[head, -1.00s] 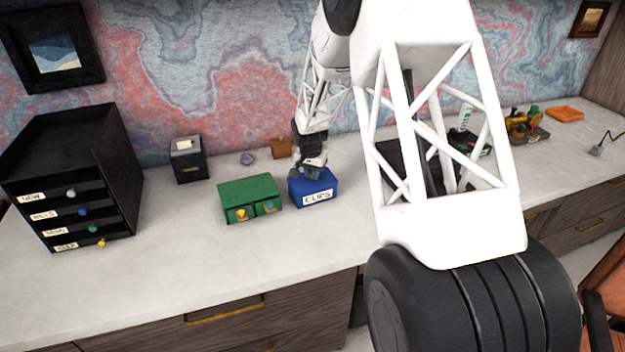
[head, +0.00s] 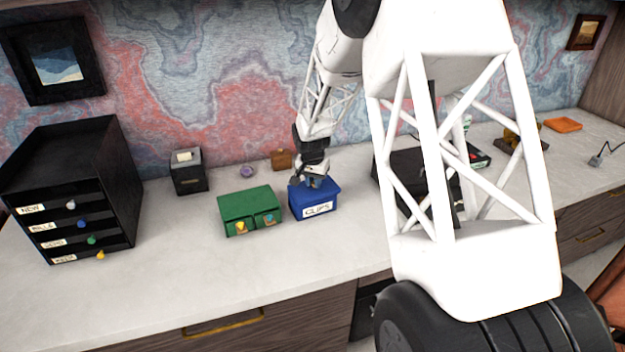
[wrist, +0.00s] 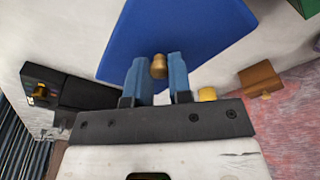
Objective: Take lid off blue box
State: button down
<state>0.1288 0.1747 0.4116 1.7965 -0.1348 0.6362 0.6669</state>
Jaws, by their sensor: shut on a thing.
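The blue box (head: 312,209) with a "CLIPS" label stands on the desk, right of a green drawer box. Its blue lid (wrist: 185,35) fills the upper middle of the wrist view, with a small brass knob (wrist: 159,67) on it. My gripper (wrist: 163,70) is at the lid, its blue fingers on either side of the knob and shut on it. In the head view my gripper (head: 312,182) is over the top of the blue box. I cannot tell any gap between lid and box.
The green drawer box (head: 247,206) stands close on the left. A black drawer tower (head: 75,165) is at far left, and a black bin (head: 188,172) and brown block (head: 281,159) are behind. The desk front (head: 190,275) is clear.

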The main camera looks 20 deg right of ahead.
jog(key=s+a+r, duration=0.1)
jog(key=s, duration=1.2)
jog(key=shift+a, duration=0.4)
jog(key=shift+r, duration=0.1)
jog(key=s+f, duration=0.3)
jog(key=s, duration=0.6)
jog(key=s+a+f+m, duration=0.1)
jog(key=s+f, duration=0.3)
jog(key=s, duration=0.5)
jog(key=shift+s+a, duration=0.15)
jog(key=shift+s, duration=0.1)
jog(key=shift+w+f, duration=0.1)
jog(key=shift+w, duration=0.1)
send_over(329, 245)
jog(key=shift+s+f, duration=0.1)
jog(key=shift+f, duration=0.65)
jog(key=shift+a, duration=0.1)
jog(key=shift+f, duration=1.75)
jog(key=shift+f, duration=0.1)
